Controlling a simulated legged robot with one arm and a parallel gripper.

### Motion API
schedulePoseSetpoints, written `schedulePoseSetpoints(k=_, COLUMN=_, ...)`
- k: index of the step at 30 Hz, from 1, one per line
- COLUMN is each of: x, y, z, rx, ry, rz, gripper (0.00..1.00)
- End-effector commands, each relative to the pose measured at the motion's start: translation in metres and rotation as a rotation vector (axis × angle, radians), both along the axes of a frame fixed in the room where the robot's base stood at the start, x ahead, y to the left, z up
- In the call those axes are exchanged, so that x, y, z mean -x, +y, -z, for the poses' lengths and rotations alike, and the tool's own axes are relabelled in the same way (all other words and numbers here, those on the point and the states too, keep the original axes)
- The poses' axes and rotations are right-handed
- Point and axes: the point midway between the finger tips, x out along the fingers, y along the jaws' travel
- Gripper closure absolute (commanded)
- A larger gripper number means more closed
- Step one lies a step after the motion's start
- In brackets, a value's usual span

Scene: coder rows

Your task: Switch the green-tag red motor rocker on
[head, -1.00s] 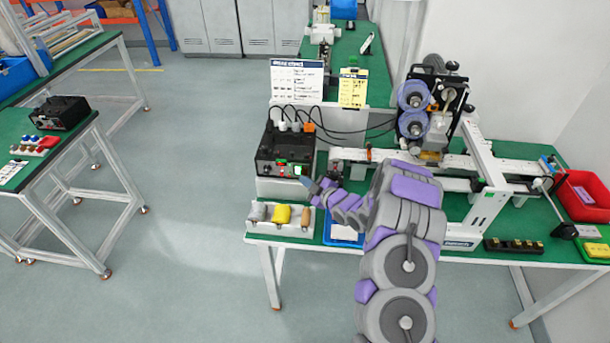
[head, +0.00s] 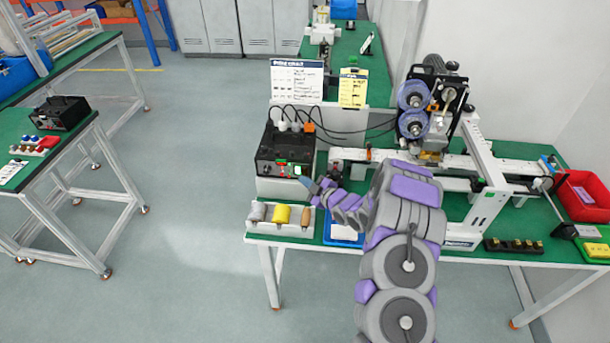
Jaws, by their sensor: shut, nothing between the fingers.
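A black control box (head: 275,152) stands on a white block on the green table. The tags and rocker positions are too small to tell. My gripper (head: 304,181) is shut and empty, its tip just in front of the lower right of the panel. I cannot tell whether it touches the panel. My arm comes from the lower right and hides part of the table beside the box.
A white tray (head: 252,227) with a grey roll, a yellow roll and a wooden-coloured piece sits below the box. A coding machine (head: 430,110) with purple rolls stands to the right. Cables run behind the box. A blue tray (head: 328,238) lies under my arm.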

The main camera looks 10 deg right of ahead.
Motion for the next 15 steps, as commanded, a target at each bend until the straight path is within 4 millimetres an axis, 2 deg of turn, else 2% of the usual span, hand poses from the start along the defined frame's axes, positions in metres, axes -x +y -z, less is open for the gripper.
schedulePoseSetpoints(k=15, x=-0.0068, y=-0.0024, z=-0.0002, rx=0.0, ry=0.0, rz=0.0, gripper=1.0)
